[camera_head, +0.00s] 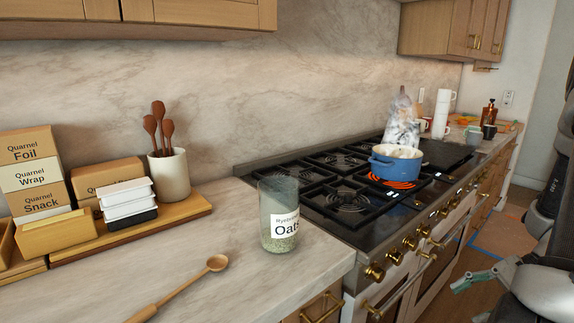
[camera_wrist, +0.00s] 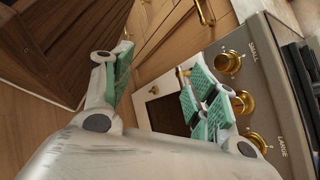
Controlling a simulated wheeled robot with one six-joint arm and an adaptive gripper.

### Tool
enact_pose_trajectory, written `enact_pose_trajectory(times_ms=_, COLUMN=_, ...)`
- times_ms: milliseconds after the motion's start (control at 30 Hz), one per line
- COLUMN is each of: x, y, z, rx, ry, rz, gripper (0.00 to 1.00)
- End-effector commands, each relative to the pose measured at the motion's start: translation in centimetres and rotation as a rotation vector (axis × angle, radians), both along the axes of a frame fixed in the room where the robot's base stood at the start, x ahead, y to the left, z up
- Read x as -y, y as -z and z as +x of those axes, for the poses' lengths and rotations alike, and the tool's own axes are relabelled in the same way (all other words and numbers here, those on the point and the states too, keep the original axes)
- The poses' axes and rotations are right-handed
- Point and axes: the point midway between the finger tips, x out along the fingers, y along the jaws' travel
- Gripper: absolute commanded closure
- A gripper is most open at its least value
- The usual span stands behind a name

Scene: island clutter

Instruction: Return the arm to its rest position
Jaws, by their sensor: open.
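My gripper (camera_wrist: 158,88) is open and empty in the wrist view, its green-padded fingers spread apart in front of the stove's front panel and wooden cabinet doors. In the head view my gripper (camera_head: 474,279) shows at the lower right, beside the stove front and over the floor. Part of my arm (camera_head: 540,205) runs along the right edge of that view. The gripper touches nothing that I can make out. Much of the arm lies outside the picture.
The stove (camera_head: 340,200) holds a steaming blue pot (camera_head: 397,166) above a glowing burner. Brass knobs (camera_wrist: 229,62) stick out near my fingers in the wrist view.

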Motion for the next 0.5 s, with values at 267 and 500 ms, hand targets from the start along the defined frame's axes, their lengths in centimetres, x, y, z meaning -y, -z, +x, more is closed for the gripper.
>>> enact_pose_trajectory(times_ms=267, x=0.2, y=-8.6, z=-3.2, rx=0.113, ry=-0.441, rz=-0.437, gripper=0.42)
enact_pose_trajectory(times_ms=500, x=-0.4, y=-15.5, z=-4.0, rx=0.323, ry=-0.738, rz=-0.774, gripper=0.42)
